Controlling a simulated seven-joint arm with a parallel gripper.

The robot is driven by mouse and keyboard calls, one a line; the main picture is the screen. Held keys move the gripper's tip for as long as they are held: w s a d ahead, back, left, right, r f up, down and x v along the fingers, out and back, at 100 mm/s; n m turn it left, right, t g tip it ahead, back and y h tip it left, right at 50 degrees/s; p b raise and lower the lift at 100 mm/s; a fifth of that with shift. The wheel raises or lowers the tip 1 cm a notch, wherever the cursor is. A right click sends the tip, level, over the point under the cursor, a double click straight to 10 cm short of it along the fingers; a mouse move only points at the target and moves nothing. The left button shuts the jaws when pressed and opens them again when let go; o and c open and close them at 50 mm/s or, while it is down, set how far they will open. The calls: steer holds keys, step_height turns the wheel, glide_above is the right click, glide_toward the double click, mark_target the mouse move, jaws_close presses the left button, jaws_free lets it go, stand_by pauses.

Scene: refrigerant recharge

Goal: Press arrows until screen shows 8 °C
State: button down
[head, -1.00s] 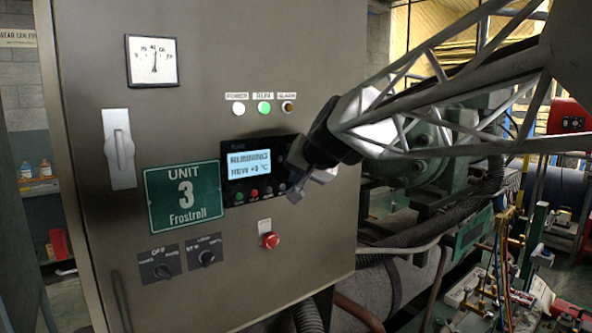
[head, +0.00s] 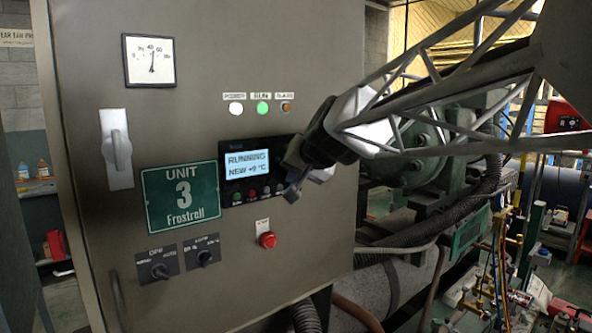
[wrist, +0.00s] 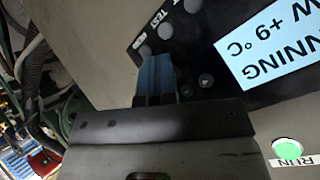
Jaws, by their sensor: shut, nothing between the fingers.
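The controller (head: 230,146) is a black panel on the cabinet door. Its lit screen (head: 247,164) reads "RUNNING" and "NEW +9 °C"; part of the same screen (wrist: 270,52) shows upside down in the wrist view. Small buttons, some red and green, run below the screen in the head view. My gripper (head: 291,194) is shut and empty at the controller's lower right. In the wrist view its blue-grey fingertips (wrist: 156,76) are over the panel, beside a small arrow button (wrist: 206,80). I cannot tell whether they touch a button.
A red push button (head: 267,240) sits below the controller, with two rotary switches (head: 160,271) to the lower left. Lamps, with green "RUN" (head: 263,108) lit, are above. Hoses and machinery stand at right.

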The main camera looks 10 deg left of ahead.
steer(key=shift+w+a, duration=0.2)
stand_by(0.4)
steer(key=shift+s+d, duration=0.1)
steer(key=shift+d, duration=0.05)
steer(key=shift+s+d, duration=0.35)
steer(key=shift+s, duration=0.05)
stand_by(0.5)
steer(key=shift+s+d, duration=1.8)
